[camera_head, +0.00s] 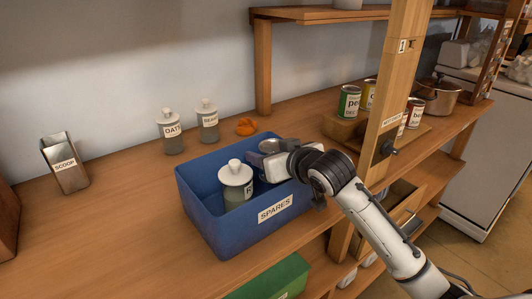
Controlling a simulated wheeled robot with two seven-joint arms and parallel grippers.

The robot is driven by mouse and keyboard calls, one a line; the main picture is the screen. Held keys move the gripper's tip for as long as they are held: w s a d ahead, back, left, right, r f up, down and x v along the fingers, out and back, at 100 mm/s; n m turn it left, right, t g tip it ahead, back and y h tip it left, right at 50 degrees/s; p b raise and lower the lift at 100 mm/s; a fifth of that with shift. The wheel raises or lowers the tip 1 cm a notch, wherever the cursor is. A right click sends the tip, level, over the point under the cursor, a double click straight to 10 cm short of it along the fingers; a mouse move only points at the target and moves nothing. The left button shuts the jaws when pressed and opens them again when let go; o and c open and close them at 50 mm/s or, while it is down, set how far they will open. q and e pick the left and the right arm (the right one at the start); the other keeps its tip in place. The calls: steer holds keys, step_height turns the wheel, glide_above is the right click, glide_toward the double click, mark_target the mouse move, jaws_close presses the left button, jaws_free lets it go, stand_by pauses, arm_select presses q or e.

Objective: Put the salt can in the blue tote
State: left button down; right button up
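The blue tote (205,218), labelled SPARES, stands on the wooden counter. Inside it is a grey-green jar (240,196) with a white knobbed lid; its label is partly hidden and I cannot read it as salt. My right gripper (258,158) reaches in from the right over the tote's back right part, just right of the jar. A grey rounded shape shows at its fingers; I cannot tell whether it is a finger or something held. No can with a readable salt label shows. My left gripper is not in view.
Jars labelled OATS (172,134) and BEANS (208,122) and an orange item (246,127) stand behind the tote. A metal SCOOP holder (65,165) is at left. Cans (349,103) and a copper pot (438,97) are at right. A wooden post (388,110) rises beside my arm.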

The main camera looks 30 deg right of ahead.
steer(key=shift+a+f, duration=0.15)
steer(key=shift+f, duration=0.5)
steer(key=o, duration=1)
steer(key=shift+s+f, duration=0.1)
steer(key=shift+f, duration=0.2)
steer(key=shift+r, duration=0.25)
steer(key=r+v, duration=0.1)
steer(key=v, duration=1.1)
steer(key=shift+r+b, duration=0.25)
steer(key=shift+b, duration=0.05)
